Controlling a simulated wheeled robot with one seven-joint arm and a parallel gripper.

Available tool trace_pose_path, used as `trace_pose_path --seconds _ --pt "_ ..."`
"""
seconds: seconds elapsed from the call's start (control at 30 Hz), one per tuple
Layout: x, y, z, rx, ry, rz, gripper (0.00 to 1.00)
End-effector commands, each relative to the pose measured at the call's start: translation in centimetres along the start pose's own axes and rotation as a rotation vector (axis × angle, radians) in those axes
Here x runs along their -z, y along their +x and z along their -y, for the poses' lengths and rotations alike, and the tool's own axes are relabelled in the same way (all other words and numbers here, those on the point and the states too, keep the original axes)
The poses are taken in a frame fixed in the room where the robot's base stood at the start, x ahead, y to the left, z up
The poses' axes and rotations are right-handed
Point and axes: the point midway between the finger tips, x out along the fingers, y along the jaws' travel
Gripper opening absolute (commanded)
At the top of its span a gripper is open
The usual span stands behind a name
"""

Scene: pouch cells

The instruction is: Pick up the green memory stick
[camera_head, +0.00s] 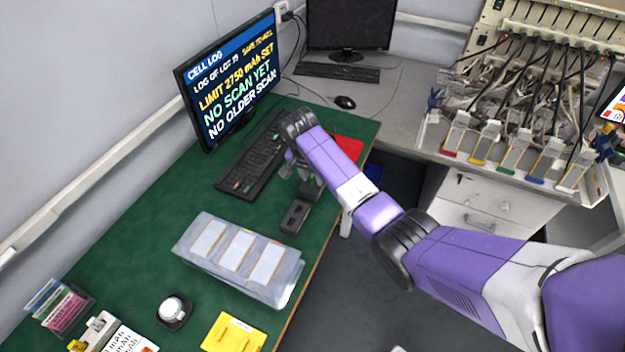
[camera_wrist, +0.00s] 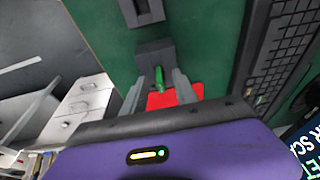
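The green memory stick (camera_wrist: 159,77) shows in the wrist view against a dark grey block (camera_wrist: 155,55); whether it is plugged into that block I cannot tell. My gripper (camera_wrist: 161,80) is open, with one grey finger on each side of the stick. I see no clear contact between fingers and stick. In the head view my gripper (camera_head: 302,170) is low over the green table near its right edge, and I cannot make out the stick there.
A red mat (camera_wrist: 178,97) lies beyond the gripper. A second dark device (camera_head: 295,216) sits nearby. A keyboard (camera_head: 255,155) and monitor (camera_head: 232,78) stand to the left. A clear tray of pouches (camera_head: 283,293) is in front. The table's right edge is close.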

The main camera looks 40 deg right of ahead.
Motion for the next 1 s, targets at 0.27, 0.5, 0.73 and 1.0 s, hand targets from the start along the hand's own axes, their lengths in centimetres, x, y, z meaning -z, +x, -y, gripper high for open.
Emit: trace_pose_path --seconds 0.27,0.5,0.73,1.0 --pt "0.0 0.1 0.0 0.001 0.000 -0.001 0.27" --pt "0.0 0.1 0.0 0.001 -0.001 -0.001 0.00" --pt "0.0 0.1 0.0 0.001 -0.001 -0.001 0.00" --pt "0.4 -1.0 0.1 0.003 -0.001 -0.003 0.00"
